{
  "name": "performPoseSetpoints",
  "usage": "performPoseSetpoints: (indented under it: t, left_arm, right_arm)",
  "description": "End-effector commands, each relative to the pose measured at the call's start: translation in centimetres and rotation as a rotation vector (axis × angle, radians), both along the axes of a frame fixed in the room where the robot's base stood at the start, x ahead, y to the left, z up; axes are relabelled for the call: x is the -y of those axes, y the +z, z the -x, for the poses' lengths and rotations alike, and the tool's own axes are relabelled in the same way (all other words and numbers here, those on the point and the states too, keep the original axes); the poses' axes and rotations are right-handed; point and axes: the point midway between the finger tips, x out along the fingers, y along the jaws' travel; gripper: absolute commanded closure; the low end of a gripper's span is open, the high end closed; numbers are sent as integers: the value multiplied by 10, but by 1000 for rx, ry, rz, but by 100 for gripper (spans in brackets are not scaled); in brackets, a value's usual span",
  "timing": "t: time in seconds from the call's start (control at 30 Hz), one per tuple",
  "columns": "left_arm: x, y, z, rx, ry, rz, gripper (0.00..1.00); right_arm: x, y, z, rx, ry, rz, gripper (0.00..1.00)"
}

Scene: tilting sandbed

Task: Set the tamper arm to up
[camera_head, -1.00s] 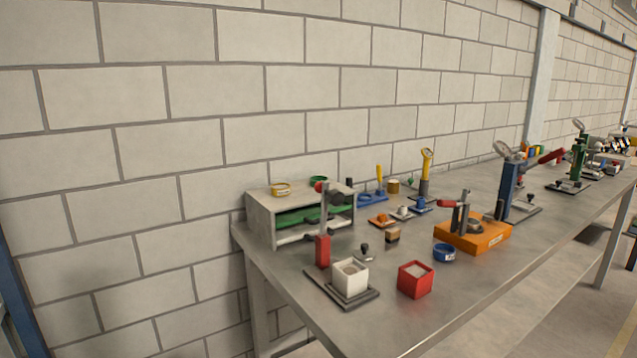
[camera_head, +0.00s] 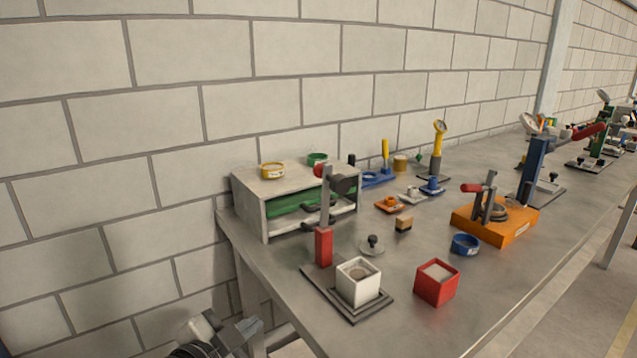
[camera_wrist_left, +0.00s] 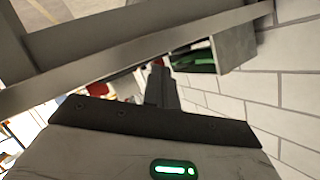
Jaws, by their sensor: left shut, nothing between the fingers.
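The tamper stand is a red post (camera_head: 324,247) on a dark plate (camera_head: 345,311). A grey upright bar (camera_head: 326,200) rises from the post, with a dark round head (camera_head: 345,183) and a red knob (camera_head: 319,171) near its top. I cannot tell for certain which part is the tamper arm. A white box of sand (camera_head: 358,284) sits on the plate in front of the post. My left gripper (camera_head: 248,326) is low at the table's left end, apart from the stand. In the left wrist view its fingers (camera_wrist_left: 160,87) are shut and empty.
A grey cabinet (camera_head: 250,215) with green inside stands behind the stand. A red box (camera_head: 436,283), a blue ring (camera_head: 465,244) and an orange block with a clamp (camera_head: 495,226) are to the right. The table edge (camera_wrist_left: 130,52) crosses close above my left fingers.

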Motion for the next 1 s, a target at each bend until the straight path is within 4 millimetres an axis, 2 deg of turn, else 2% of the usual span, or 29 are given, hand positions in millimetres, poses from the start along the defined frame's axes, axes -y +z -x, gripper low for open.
performPoseSetpoints:
  t: [0.03,0.1,0.2,0.3,0.33,0.43,0.57,1.0]
  left_arm:
    - [6,42,-21,114,-70,-81,100]
    - [15,90,-36,243,-164,-201,100]
    - [26,148,-43,407,-268,-352,100]
    - [33,187,-42,529,-336,-464,100]
    - [34,195,-41,553,-351,-489,100]
    - [38,211,-40,606,-380,-541,100]
    - [45,215,-48,619,-387,-553,100]
    - [99,212,-119,615,-387,-547,100]
  right_arm:
    - [-1,-2,-1,8,1,-5,54]
    - [-3,-3,-2,12,3,-8,54]
    - [-3,-4,-3,11,5,-9,54]
    - [-3,-5,-2,11,7,-9,54]
    - [-3,-5,-1,10,8,-8,54]
    - [-2,-6,1,5,11,-7,54]
    - [-2,-4,3,2,13,-4,54]
    - [0,7,1,2,14,10,54]
